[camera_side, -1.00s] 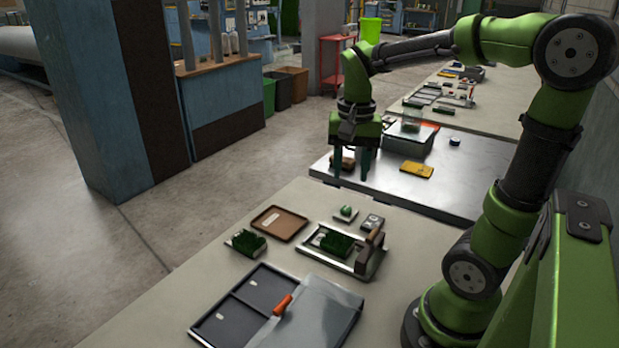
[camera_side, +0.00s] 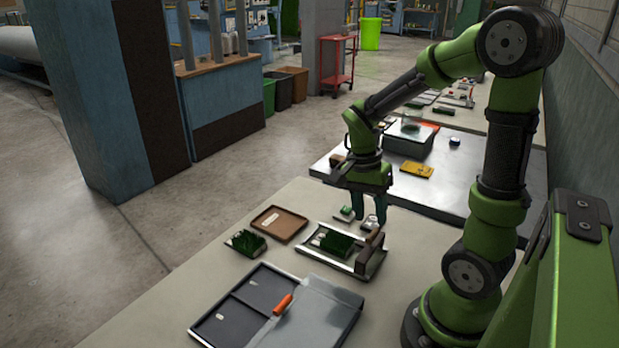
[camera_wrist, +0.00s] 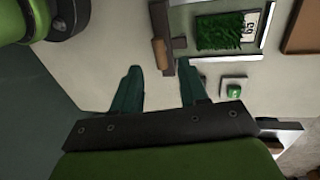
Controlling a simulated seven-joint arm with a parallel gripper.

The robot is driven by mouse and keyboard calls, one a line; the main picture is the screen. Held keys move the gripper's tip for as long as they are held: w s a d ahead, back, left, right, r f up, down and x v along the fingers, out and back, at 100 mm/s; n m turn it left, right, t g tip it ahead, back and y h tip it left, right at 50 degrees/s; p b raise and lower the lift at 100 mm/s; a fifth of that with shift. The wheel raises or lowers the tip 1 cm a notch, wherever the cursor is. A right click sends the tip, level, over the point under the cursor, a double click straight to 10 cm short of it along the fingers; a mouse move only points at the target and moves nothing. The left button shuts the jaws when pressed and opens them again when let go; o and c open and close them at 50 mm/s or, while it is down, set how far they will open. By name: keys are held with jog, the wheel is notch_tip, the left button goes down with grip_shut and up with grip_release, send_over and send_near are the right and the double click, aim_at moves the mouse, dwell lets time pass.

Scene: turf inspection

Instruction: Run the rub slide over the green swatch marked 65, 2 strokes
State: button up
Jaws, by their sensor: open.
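A green turf swatch marked 65 (camera_wrist: 219,33) lies in a metal-railed frame (camera_wrist: 262,50); it also shows in the side view (camera_side: 333,241). The rub slide (camera_wrist: 162,45), a dark block with a wooden grip, stands across the rails at the frame's right end in the side view (camera_side: 369,253). My gripper (camera_side: 367,212) is open and empty, above and just behind the slide in the side view. In the wrist view my two green fingers (camera_wrist: 160,82) are spread apart, short of the slide's grip. Another green swatch (camera_side: 246,243) lies left of the frame, its marking unreadable.
A small block with a green top (camera_side: 345,214) and a grey item, partly hidden by my fingers, are close to my gripper. A dark two-part tray (camera_side: 243,306) with an orange-handled tool (camera_side: 283,304) and grey sheet lies in front.

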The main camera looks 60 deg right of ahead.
aim_at(372, 233)
jog(key=shift+s+f, duration=0.2)
jog(key=shift+f, duration=0.85)
jog(key=shift+s+f, duration=0.2)
jog(key=shift+f, duration=0.85)
jog(key=shift+c, duration=0.2)
grip_shut()
jog(key=shift+w, duration=0.1)
